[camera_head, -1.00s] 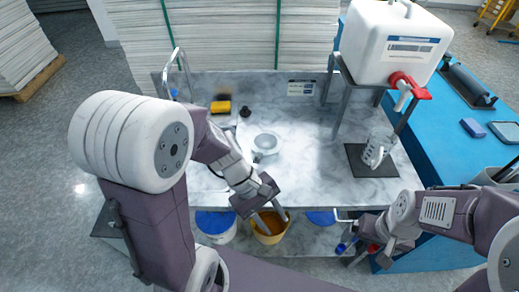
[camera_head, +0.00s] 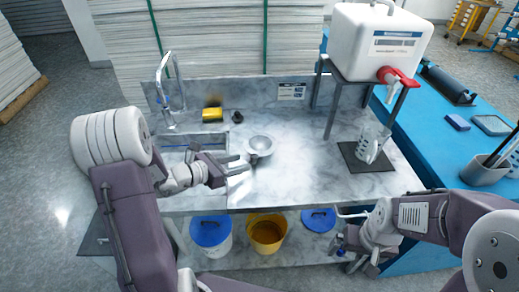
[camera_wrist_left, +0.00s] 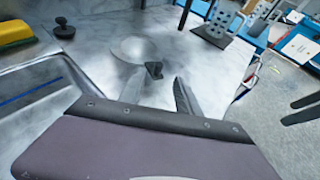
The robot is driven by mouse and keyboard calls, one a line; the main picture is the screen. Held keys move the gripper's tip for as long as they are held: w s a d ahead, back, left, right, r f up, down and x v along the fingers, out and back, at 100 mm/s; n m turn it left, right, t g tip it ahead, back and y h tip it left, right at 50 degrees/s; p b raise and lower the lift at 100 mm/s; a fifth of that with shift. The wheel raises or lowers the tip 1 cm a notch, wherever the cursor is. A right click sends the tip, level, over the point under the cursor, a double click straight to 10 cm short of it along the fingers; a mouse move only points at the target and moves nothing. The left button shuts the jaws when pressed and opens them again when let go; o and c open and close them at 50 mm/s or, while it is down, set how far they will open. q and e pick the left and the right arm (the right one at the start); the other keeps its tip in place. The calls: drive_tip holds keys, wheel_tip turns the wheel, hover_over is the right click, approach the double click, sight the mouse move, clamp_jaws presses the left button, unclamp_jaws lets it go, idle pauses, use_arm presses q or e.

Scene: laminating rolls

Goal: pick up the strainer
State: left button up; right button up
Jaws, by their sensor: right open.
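The strainer (camera_head: 260,144) is a round, grey metal bowl lying on the marble counter, right of the sink. In the left wrist view the strainer (camera_wrist_left: 132,48) is pale and lies just beyond the fingertips, with a short dark handle end near the tips. My left gripper (camera_head: 246,165) is at the strainer's lower-left side, low over the counter. In the wrist view my left gripper (camera_wrist_left: 158,84) has its fingers apart with nothing clamped between them. Whether they touch the strainer is unclear. My right gripper (camera_head: 346,244) is open in front of the counter at lower right, away from the strainer.
The sink (camera_head: 195,143) and tap (camera_head: 168,85) are left of the strainer, with a yellow sponge (camera_head: 212,115) and a dark stopper (camera_head: 237,117) behind. Buckets, including a yellow one (camera_head: 267,246), sit on the shelf below.

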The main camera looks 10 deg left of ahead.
use_arm(q)
drive_tip(key=x, duration=0.5)
drive_tip(key=shift+w+a, duration=0.1)
drive_tip(key=shift+w, duration=0.15)
drive_tip(key=shift+s+r, duration=0.1)
drive_tip(key=shift+r, duration=0.05)
clamp_jaws()
drive_tip(key=shift+r, duration=0.1)
